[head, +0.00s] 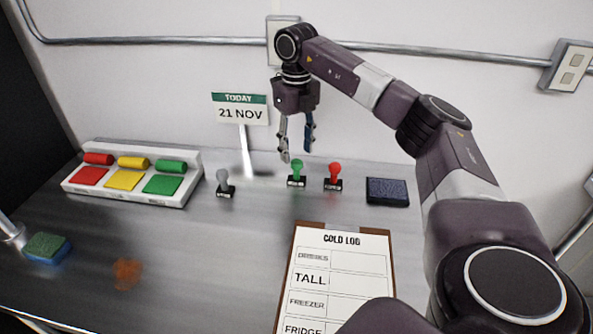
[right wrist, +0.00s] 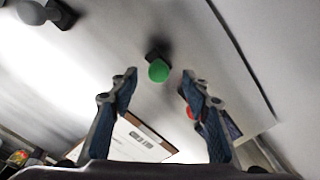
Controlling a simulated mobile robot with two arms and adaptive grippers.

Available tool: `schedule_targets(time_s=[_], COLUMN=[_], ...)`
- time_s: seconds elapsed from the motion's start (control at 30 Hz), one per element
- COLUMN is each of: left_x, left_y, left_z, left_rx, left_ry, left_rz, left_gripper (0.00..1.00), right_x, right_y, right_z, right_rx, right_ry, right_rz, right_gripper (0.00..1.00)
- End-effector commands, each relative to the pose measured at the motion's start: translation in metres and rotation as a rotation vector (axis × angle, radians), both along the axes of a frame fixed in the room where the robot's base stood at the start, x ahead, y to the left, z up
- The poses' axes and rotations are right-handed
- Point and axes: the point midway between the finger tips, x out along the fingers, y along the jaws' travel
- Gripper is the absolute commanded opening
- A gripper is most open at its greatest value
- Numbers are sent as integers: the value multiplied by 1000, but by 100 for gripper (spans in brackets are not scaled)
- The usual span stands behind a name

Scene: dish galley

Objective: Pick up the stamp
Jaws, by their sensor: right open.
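Three stamps stand upright in a row on the metal counter. One has a grey handle (head: 223,181), one a green handle (head: 297,170) and one a red handle (head: 334,174), each on a dark base. My right gripper (head: 297,152) points down, open and empty, just above the green stamp. In the right wrist view the green stamp (right wrist: 158,70) shows between the fingertips (right wrist: 160,76). The red stamp (right wrist: 190,111) is partly hidden there behind a finger. The grey stamp (right wrist: 45,13) shows at the upper left. My left gripper is not in view.
A dark ink pad (head: 387,190) lies right of the red stamp. A clipboard with a cold log (head: 340,262) lies in front. A date sign (head: 241,112) stands behind. A white tray with coloured pads (head: 122,190), a sponge (head: 47,247) and an orange-brown stain (head: 127,273) are at left.

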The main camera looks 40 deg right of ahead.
Motion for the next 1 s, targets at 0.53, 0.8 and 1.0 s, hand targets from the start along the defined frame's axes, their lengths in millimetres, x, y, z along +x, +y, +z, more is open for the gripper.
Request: schedule_targets(time_s=[0.53, 0.8, 1.0], left_x=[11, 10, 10], left_y=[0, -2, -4], left_z=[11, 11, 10], left_rx=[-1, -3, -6], left_ry=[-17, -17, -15], left_rz=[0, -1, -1], left_gripper=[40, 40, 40], right_x=[-4, -4, -4], right_y=[4, 3, 3], right_z=[-46, -46, -46], right_rx=[0, 0, 0], right_ry=[0, 0, 0], right_rz=[-1, -1, -1], right_gripper=[43, 19, 0])
